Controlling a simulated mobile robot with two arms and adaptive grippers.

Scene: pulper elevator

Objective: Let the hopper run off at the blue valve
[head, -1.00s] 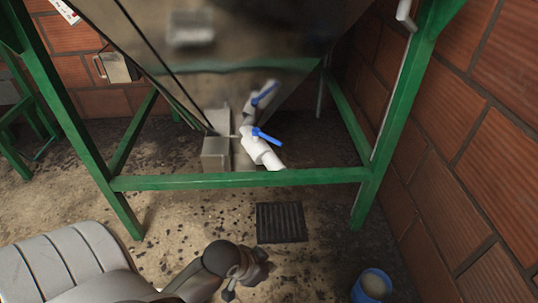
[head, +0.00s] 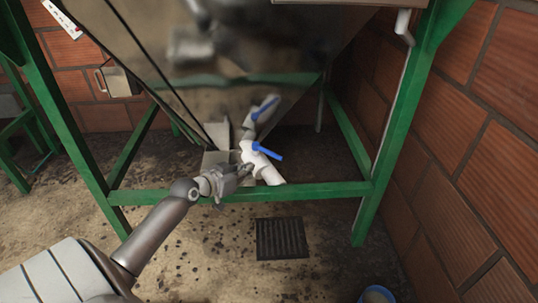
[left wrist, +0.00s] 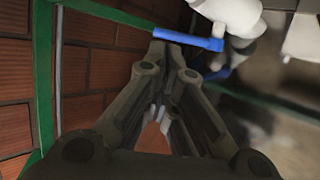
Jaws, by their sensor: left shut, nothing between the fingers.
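The hopper (head: 160,60) is a shiny steel funnel on a green frame. A white pipe (head: 252,160) comes out below it and carries a blue valve handle (head: 268,152), which points right and slightly down. A second blue handle on the steel above looks like its reflection. My left gripper (head: 242,172) is shut and empty, just left of and below the handle, in front of the pipe. In the left wrist view my fingertips (left wrist: 168,50) are close to the blue handle (left wrist: 190,39); I cannot tell whether they touch. My right gripper is not in view.
The green crossbar (head: 310,192) runs just below the valve, near my left wrist. A floor drain grate (head: 282,238) lies in front. A blue bucket (head: 376,295) is cut off at the bottom. A brick wall (head: 470,130) closes the right side.

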